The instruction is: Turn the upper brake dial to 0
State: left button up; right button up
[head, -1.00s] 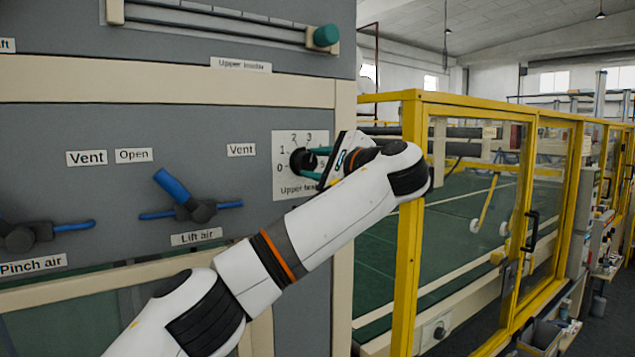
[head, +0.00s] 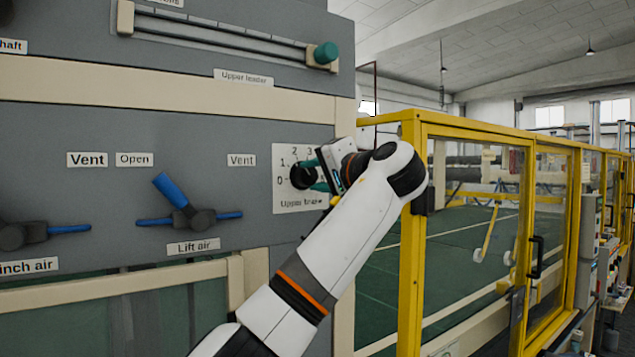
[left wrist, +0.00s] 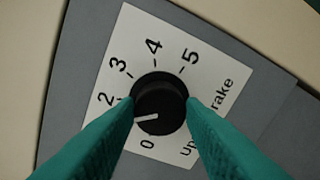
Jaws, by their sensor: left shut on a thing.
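The upper brake dial is a round black knob (head: 302,176) on a white plate (head: 284,203) with numbers and an "Upper brake" label. In the left wrist view the knob (left wrist: 160,101) carries a white pointer line, which points left and slightly down, between the 0 and the 2. The 1 mark is hidden behind a finger there. My left gripper (head: 318,176) is at the panel with its teal fingers on either side of the knob. It is shut on the knob, as the left wrist view (left wrist: 160,108) also shows. My right gripper is not in view.
A blue-handled lift air valve (head: 190,212) and another blue-handled valve (head: 25,234) sit left of the dial. A slider with a teal knob (head: 326,53) is above. A yellow-framed guard (head: 411,240) stands close on the right of the panel.

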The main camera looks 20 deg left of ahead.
pick_arm(q)
jog(key=n, duration=0.3)
jog(key=shift+f+n, duration=0.2)
jog(key=shift+n, duration=0.1)
jog(key=n, duration=0.2)
jog(key=shift+n+b, duration=0.3)
jog(key=shift+b, duration=0.05)
jog(key=n, duration=0.6)
jog(key=shift+a+f+t+h, duration=0.1)
jog(key=shift+t+h, duration=0.2)
jog(key=shift+t, duration=0.1)
jog(key=o, duration=1)
jog(key=shift+s+r, duration=0.15)
jog(key=shift+r, duration=0.05)
